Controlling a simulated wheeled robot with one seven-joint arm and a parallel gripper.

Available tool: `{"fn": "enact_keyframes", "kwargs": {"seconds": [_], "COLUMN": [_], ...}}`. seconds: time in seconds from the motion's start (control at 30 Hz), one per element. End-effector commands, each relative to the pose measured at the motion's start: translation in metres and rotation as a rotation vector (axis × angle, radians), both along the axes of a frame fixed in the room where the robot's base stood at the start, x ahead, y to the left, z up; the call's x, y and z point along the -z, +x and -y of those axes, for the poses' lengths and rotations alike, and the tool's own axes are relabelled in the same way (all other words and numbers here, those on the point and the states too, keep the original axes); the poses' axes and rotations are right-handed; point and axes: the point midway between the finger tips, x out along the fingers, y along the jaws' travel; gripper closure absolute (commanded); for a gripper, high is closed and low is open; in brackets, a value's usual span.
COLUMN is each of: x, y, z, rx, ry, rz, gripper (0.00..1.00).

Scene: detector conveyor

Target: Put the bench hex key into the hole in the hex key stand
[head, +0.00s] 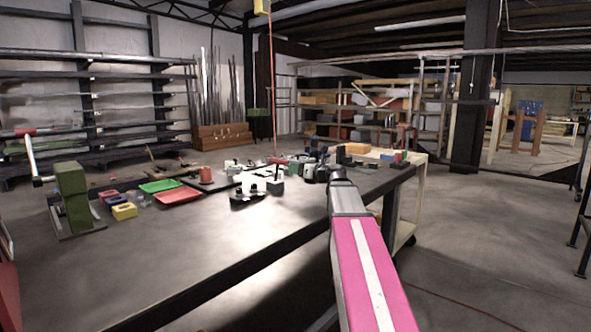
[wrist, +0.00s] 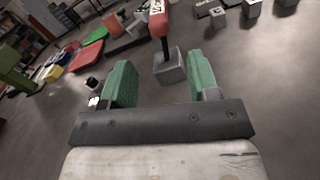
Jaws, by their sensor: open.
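A tool with a red handle (wrist: 158,19) and a dark shaft stands upright over a grey block (wrist: 170,69) in the wrist view; it looks like the hex key. Whether the shaft sits in the block or passes in front of it I cannot tell. In the head view a similar grey block (head: 275,187) stands on the bench, left of my gripper (head: 320,170). My gripper is open and empty in the wrist view (wrist: 160,78), its green fingers either side of the grey block in the picture, apart from it. I cannot tell which block is the hex key stand.
The bench (head: 165,255) is clear in front. A red tray (head: 178,195), a green tray (head: 160,185), blue and yellow bins (head: 124,211) and a green post (head: 72,195) stand left. Dark small parts (head: 247,195) lie near the grey block. More blocks (wrist: 250,8) stand beyond it.

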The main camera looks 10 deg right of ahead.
Motion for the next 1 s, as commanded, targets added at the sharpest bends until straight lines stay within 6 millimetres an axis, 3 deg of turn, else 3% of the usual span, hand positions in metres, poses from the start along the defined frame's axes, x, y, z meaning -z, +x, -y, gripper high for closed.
{"fn": "enact_keyframes", "kwargs": {"seconds": [0.53, 1.0], "x": [0.0, 0.0], "y": [0.069, 0.082], "z": [-0.048, -0.059], "rx": [-0.001, 0.0], "ry": [0.0, -0.001], "rz": [-0.001, 0.001], "gripper": [0.45, 0.45]}}
